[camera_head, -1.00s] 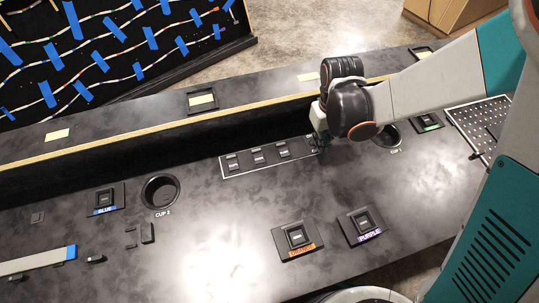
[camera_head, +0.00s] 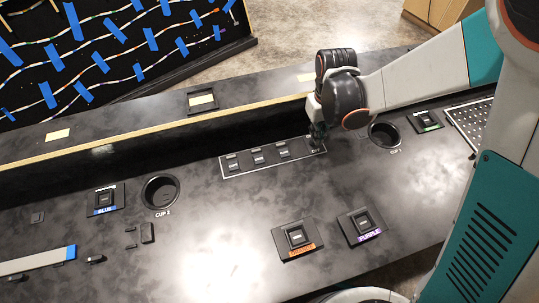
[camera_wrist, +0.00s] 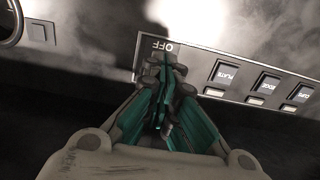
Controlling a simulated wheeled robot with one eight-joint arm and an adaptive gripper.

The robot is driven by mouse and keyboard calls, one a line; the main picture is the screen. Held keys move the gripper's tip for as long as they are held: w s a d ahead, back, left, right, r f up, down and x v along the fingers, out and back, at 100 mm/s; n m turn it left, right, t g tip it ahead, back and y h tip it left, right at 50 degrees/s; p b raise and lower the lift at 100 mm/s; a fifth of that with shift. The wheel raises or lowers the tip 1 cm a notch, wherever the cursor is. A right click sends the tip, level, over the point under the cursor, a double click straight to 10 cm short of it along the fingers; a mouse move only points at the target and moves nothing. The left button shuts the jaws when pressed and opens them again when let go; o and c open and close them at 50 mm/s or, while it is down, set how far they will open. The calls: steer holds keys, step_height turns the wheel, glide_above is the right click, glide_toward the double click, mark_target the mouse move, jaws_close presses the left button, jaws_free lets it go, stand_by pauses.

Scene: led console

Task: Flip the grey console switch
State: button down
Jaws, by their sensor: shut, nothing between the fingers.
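The switch panel (camera_head: 262,168), a light-edged strip, lies on the black console and also shows in the wrist view (camera_wrist: 200,62). It carries three dark labelled switches; one of them (camera_wrist: 222,75) reads PLATE in the wrist view. An OFF label stands at the panel's end. My gripper (camera_head: 318,140) points down at the panel's right end in the head view. In the wrist view its teal fingers (camera_wrist: 166,70) are shut with nothing between them, just beside the OFF label. They cover that end, so I cannot make out a grey switch there or tell whether the fingertips touch anything.
The cup 1 hole (camera_head: 384,135) lies right of my gripper, the cup 2 hole (camera_head: 160,190) left of the panel. Orange (camera_head: 297,240), purple (camera_head: 362,227) and blue (camera_head: 104,199) button pads sit on the console. A raised ledge (camera_head: 130,138) runs behind the panel.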

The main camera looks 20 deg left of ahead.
steer(key=shift+s, duration=0.15)
step_height(320, 180, up, 7)
steer(key=p, duration=0.4)
steer(key=shift+s+d+p, duration=0.15)
steer(key=shift+d+p, duration=0.05)
steer(key=shift+p, duration=0.15)
steer(key=shift+f, duration=0.1)
stand_by(0.6)
